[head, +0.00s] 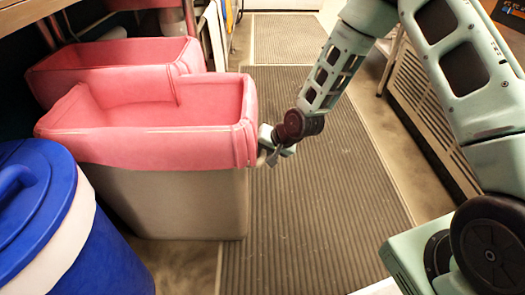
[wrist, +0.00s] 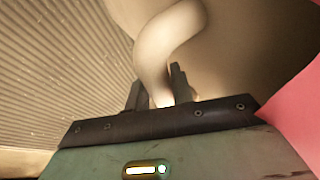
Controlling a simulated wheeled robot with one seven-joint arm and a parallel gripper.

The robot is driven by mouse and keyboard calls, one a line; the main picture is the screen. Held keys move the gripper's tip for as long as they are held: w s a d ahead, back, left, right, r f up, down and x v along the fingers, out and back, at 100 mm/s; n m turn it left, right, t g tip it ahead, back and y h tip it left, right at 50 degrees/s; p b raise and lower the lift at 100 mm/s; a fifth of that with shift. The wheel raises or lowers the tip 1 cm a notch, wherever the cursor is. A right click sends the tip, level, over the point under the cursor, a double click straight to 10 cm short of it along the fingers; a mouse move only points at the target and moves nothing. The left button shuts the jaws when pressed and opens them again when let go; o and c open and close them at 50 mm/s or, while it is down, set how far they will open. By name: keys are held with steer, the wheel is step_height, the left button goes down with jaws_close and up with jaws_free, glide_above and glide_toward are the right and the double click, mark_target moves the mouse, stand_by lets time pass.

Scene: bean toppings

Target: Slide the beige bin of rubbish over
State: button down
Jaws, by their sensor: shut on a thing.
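The beige bin (head: 185,203) stands on the floor at the left of the head view, with a pink liner (head: 165,148) folded over its rim. My gripper (head: 273,156) is at the bin's right side, just under the liner's edge. In the wrist view the two dark fingers of my gripper (wrist: 157,90) are shut on the bin's curved beige handle (wrist: 163,50). The bin's wall (wrist: 240,50) fills the upper right there, with a pink corner of liner at the right edge. In the head view the handle is mostly hidden by the gripper.
A second pink-lined bin (head: 120,57) stands directly behind the beige one. A blue barrel with a white band (head: 45,225) is close in front at the left. A ribbed grey mat (head: 310,215) covers the clear aisle to the right. A vented metal unit (head: 435,110) borders the aisle.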

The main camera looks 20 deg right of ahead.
steer(key=shift+d+f, duration=0.1)
steer(key=shift+d, duration=0.1)
steer(key=c, duration=1.1)
jaws_free()
steer(key=shift+s+r, duration=0.1)
steer(key=shift+r, duration=0.2)
steer(key=p+v, duration=0.6)
steer(key=v, duration=1.1)
steer(key=shift+p, duration=0.4)
